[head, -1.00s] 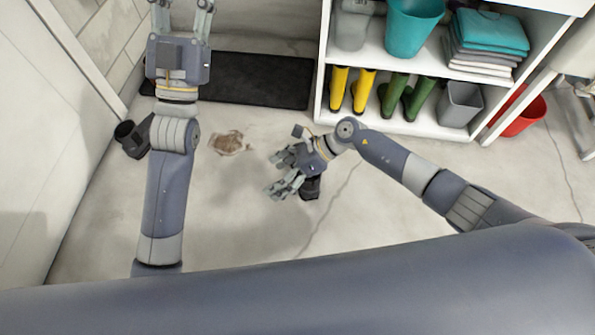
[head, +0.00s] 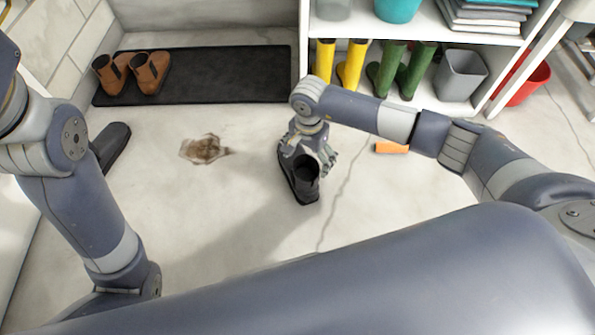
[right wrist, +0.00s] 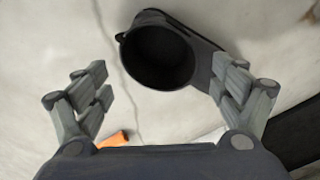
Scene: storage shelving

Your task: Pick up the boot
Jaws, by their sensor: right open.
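A black boot (head: 305,188) stands upright on the floor in the middle of the head view, its round opening facing up. My right gripper (head: 313,150) is open, above and close to it, and partly covers it. In the right wrist view, the boot's dark opening (right wrist: 158,58) shows between and ahead of the spread fingers (right wrist: 165,85), with its foot reaching right behind one finger. I cannot tell if they touch. Another black boot (head: 113,146) lies at the left, partly behind my left arm. My left gripper is outside the head view.
Brown boots (head: 148,73) stand on a dark mat (head: 220,72). A shelf (head: 437,115) at the back holds yellow boots (head: 350,66), green boots (head: 414,68) and a grey bin (head: 461,76). An orange object (head: 390,148) and a brown stain (head: 204,149) are on the floor.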

